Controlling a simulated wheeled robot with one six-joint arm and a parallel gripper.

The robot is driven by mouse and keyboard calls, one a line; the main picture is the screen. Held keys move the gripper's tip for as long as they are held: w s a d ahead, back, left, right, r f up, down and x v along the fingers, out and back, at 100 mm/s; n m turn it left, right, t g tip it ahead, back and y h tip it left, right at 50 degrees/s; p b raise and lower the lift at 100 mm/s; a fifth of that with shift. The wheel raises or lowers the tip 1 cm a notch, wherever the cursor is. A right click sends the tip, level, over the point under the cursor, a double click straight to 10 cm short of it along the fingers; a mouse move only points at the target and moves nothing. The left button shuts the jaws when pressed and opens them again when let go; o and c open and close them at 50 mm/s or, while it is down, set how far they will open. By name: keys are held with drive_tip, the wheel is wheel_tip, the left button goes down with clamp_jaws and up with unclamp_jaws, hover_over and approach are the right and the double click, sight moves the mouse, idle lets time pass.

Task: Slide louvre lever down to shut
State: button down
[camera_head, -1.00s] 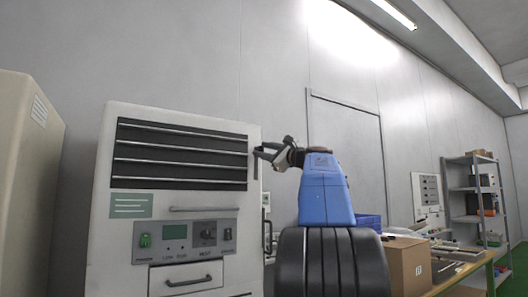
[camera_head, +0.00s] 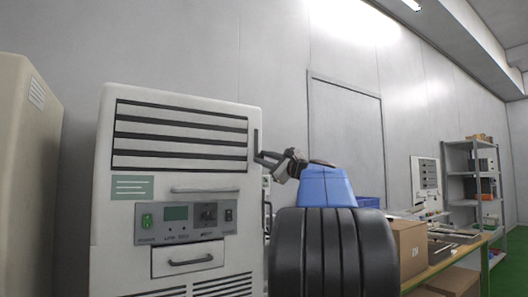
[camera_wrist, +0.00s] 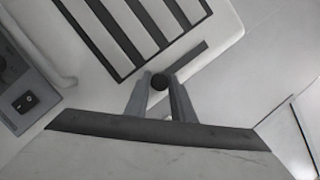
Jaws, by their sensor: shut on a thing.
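The louvre (camera_head: 180,135) is on the upper front of a pale cabinet. Its light slats show as broad bands with dark gaps between them, so it is partly shut. The lever's dark upright slot (camera_head: 256,138) is just right of the louvre; it also shows in the wrist view (camera_wrist: 192,60). The round black lever knob (camera_wrist: 160,81) sits at the slot's lower end, between my fingertips. My gripper (camera_head: 260,158) reaches in from the right and is shut on the knob; it also shows in the wrist view (camera_wrist: 159,88). The lever's stem is hidden.
Below the louvre are a handle (camera_head: 205,190), a control panel (camera_head: 180,220) and a drawer (camera_head: 188,260). A beige cabinet (camera_head: 30,180) stands at left. A cardboard box (camera_head: 409,248) is on a bench at right, with shelving (camera_head: 470,190) behind. The wall beside my gripper is clear.

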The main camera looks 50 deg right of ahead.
drive_tip(key=c, duration=1.5)
unclamp_jaws()
drive_tip(key=shift+s, duration=0.1)
drive_tip(key=v, duration=1.7)
drive_tip(key=shift+s, duration=0.15)
